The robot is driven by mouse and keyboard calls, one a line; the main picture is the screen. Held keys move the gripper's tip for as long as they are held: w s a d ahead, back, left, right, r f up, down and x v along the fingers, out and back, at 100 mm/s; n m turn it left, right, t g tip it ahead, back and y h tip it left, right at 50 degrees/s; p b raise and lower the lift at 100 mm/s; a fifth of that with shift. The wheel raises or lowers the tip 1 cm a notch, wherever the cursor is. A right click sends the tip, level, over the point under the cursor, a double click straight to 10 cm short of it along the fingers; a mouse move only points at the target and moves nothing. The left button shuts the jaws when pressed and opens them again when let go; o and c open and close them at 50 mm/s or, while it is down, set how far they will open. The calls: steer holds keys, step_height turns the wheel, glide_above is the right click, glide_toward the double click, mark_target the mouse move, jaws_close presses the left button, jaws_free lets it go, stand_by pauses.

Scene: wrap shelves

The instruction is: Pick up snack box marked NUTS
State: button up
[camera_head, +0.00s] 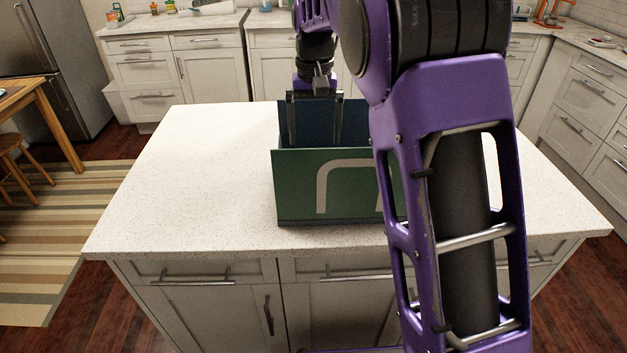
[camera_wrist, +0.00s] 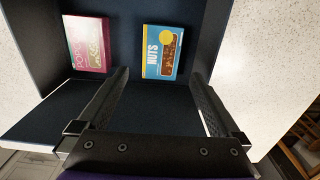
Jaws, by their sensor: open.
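The snack box marked NUTS (camera_wrist: 162,52) is blue with a yellow disc and a picture of nuts. In the wrist view it lies inside a dark-walled box, ahead of my gripper's fingers and roughly between their lines. My gripper (camera_wrist: 165,95) is open with nothing between its fingers. In the head view my gripper (camera_head: 318,143) points down into the open green and navy box (camera_head: 300,185) on the counter. The front wall of that box hides the snack boxes in the head view.
A pink snack box (camera_wrist: 88,43) lies left of the NUTS box. The box's walls stand close around the fingers. The white speckled counter (camera_head: 190,180) is clear to the left. My arm covers part of the right side.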

step_height(320, 180, down, 7)
steer(key=shift+r+b, duration=0.1)
steer(key=shift+b, duration=0.3)
steer(key=f, duration=0.5)
steer(key=shift+w+a+b, duration=0.1)
steer(key=shift+w+b, duration=0.2)
steer(key=shift+b, duration=0.1)
steer(key=c, duration=1.1)
steer(key=shift+r, duration=0.15)
steer(key=shift+c, duration=0.2)
